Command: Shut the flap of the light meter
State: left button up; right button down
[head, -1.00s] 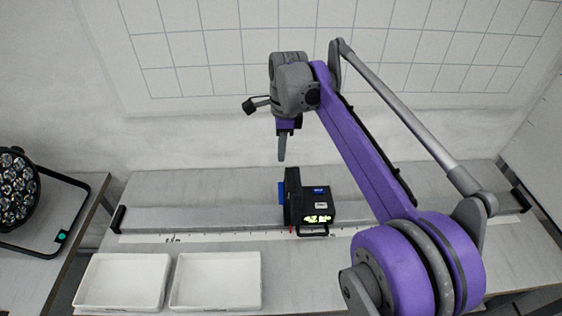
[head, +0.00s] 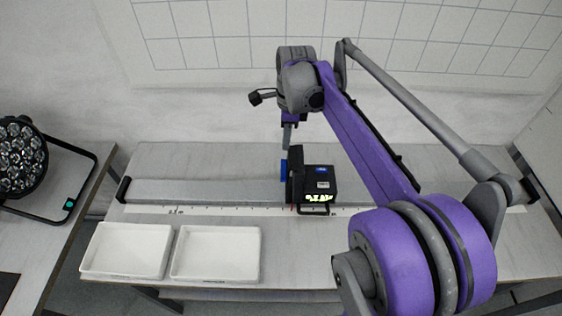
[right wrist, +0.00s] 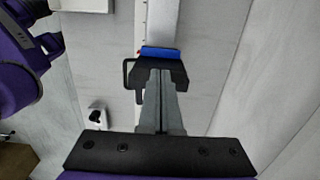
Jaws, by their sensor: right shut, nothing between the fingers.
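The light meter (head: 319,187) is a black box with a lit green display, sitting on the long rail on the table. A tall black panel, apparently its flap (head: 296,170), stands upright at its left side, with a blue piece (head: 284,170) beyond it. My right gripper (head: 287,146) points down just behind and left of the panel's top; its fingers are shut and empty. In the right wrist view the shut fingers (right wrist: 161,85) overlap the black meter and hide much of it; the blue piece (right wrist: 160,52) shows past them. I cannot tell whether they touch. My left gripper is out of view.
Two white trays (head: 128,250) (head: 216,254) stand at the table's front left. The rail (head: 215,190) with a scale strip runs along the table. A par can (head: 20,160) sits on a separate table at left. Table surface right of the meter is partly behind my arm.

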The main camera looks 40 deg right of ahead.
aim_at(283, 171)
jog(key=f, duration=0.9)
jog(key=shift+w+a+f, duration=0.2)
jog(key=shift+w+f, duration=0.05)
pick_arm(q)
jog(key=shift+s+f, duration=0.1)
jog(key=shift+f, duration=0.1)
pick_arm(e)
jog(key=shift+s+f+b, duration=0.1)
jog(key=shift+f+b, duration=0.45)
jog(key=shift+f, duration=0.05)
jog(key=shift+s, duration=0.1)
jog(key=shift+s+a, duration=0.15)
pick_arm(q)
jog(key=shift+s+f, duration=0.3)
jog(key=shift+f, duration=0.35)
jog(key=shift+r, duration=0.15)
pick_arm(e)
jog(key=shift+r, duration=0.1)
